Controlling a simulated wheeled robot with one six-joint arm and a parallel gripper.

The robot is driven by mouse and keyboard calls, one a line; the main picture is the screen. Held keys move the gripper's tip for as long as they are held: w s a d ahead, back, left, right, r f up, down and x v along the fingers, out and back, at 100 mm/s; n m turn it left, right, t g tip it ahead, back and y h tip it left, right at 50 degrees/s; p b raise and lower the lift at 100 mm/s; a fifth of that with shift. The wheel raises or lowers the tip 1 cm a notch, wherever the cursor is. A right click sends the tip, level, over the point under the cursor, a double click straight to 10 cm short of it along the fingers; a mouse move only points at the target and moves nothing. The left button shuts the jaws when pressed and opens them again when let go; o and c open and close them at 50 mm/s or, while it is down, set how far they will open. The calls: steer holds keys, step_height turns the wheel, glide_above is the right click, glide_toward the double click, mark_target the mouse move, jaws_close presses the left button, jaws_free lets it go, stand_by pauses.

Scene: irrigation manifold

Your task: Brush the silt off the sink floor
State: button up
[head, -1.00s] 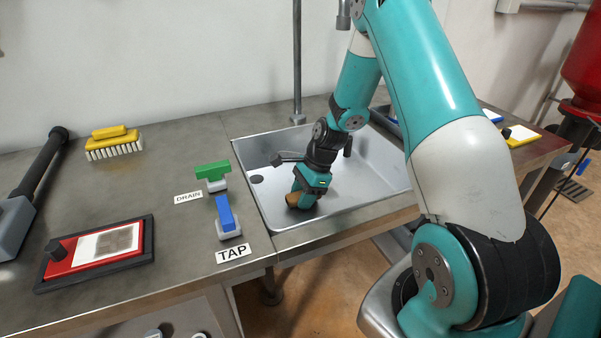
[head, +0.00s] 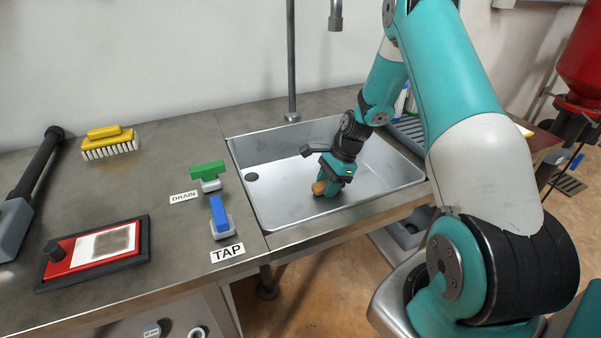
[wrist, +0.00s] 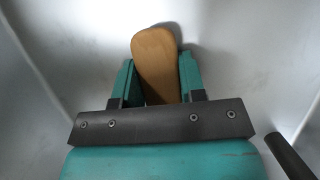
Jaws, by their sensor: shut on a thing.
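The steel sink (head: 262,207) is set in the counter, and its floor looks mostly bare grey; I cannot make out distinct silt on it. In the wrist view my gripper (wrist: 158,85) has a green finger on each side of the wooden piece (wrist: 156,58). The piece's underside is hidden, so I cannot tell whether it touches the floor. A dark round drain hole (head: 252,177) shows at the sink's left.
A green DRAIN lever (head: 208,171) and a blue TAP lever (head: 220,214) stand left of the sink. A yellow brush (head: 110,143) lies at the back left. A red board (head: 97,250) lies at the front left. A spout (head: 335,15) hangs above the sink.

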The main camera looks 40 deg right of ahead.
steer(key=shift+d, duration=0.4)
steer(key=shift+s+d+r+p, duration=0.15)
steer(key=shift+d+r+p, duration=0.15)
steer(key=shift+p, duration=0.1)
steer(key=shift+a+r+p, duration=0.1)
steer(key=shift+r+p, duration=0.4)
steer(key=shift+r, duration=0.4)
steer(key=shift+r+p, duration=0.3)
steer(key=shift+r, duration=0.05)
step_height(320, 180, up, 5)
steer(key=p, duration=0.4)
steer(key=shift+p, duration=0.4)
